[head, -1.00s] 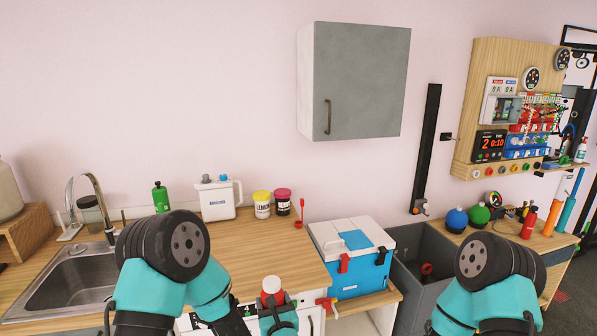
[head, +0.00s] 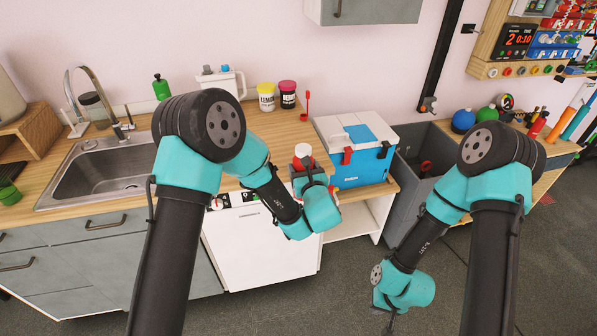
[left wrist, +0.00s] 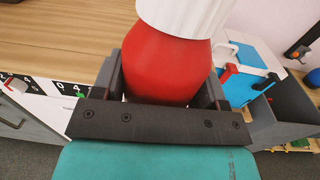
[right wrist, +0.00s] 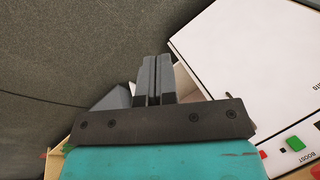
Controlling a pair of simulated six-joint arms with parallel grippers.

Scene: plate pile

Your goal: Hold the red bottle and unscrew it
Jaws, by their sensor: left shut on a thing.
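The red bottle (head: 306,163) with a white cap (head: 303,150) is upright in my left gripper (left wrist: 165,85), in front of the counter edge. In the left wrist view the red body (left wrist: 165,65) sits between the two fingers, and the white cap (left wrist: 185,15) is above them, partly cut off by the frame. My right gripper (right wrist: 156,80) is empty, its two fingers close together. In the head view my right wrist hangs low at the bottom centre-right, over the floor and apart from the bottle.
A blue and white cooler (head: 362,168) stands right of the bottle on the counter's end. A grey bin (head: 425,185) is beside it. A white dishwasher front (head: 255,245) is below the counter. A sink (head: 100,170) is at left. Another red bottle (head: 538,126) stands on the right bench.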

